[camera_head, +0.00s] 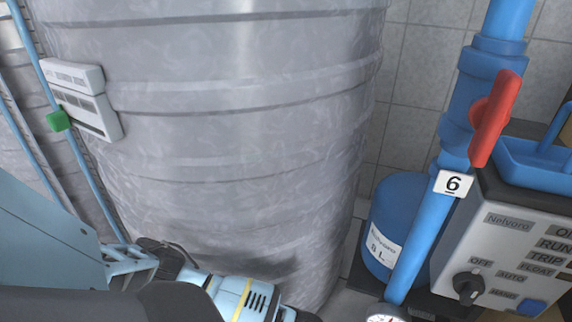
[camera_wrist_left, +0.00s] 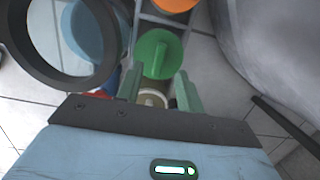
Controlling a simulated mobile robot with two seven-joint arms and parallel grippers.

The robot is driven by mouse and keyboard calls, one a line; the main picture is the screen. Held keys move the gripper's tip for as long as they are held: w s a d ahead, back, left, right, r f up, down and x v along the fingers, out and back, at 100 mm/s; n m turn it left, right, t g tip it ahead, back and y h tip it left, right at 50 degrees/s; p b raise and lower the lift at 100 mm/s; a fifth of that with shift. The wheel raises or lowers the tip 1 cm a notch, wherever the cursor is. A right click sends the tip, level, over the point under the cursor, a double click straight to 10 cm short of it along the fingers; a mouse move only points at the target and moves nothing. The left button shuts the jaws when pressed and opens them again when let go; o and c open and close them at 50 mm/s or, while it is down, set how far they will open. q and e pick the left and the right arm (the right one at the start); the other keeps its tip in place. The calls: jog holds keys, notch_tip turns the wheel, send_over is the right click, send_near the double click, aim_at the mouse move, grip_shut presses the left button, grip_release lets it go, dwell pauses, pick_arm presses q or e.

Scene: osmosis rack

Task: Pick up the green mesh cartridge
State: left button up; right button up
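In the left wrist view my left gripper (camera_wrist_left: 158,92) has its two pale green fingers apart, with nothing visibly clamped between them. A round green part with a raised bar across it (camera_wrist_left: 160,53) lies just beyond the fingertips, and it may be the green mesh cartridge. I see no mesh on it, and its lower edge is partly hidden by the fingers. A beige round part (camera_wrist_left: 152,98) shows in the gap between the fingers; I cannot tell its depth. The left fingertips cannot be made out in the head view. My right gripper is in neither view.
A dark ring with a clear centre (camera_wrist_left: 22,62) stands close on the left, and an orange round part (camera_wrist_left: 175,5) lies beyond. A large grey tank (camera_head: 240,120) fills the head view's middle. A blue pipe (camera_head: 425,235), red handle (camera_head: 494,118) and control box (camera_head: 500,245) stand right.

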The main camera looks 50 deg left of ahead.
pick_arm(q)
jog(key=f+b, duration=0.2)
jog(key=f, duration=0.2)
jog(key=shift+s+a+f+b, duration=0.2)
jog(key=shift+a+f+b, duration=0.05)
jog(key=shift+b, duration=0.15)
jog(key=shift+r, duration=0.1)
grip_shut()
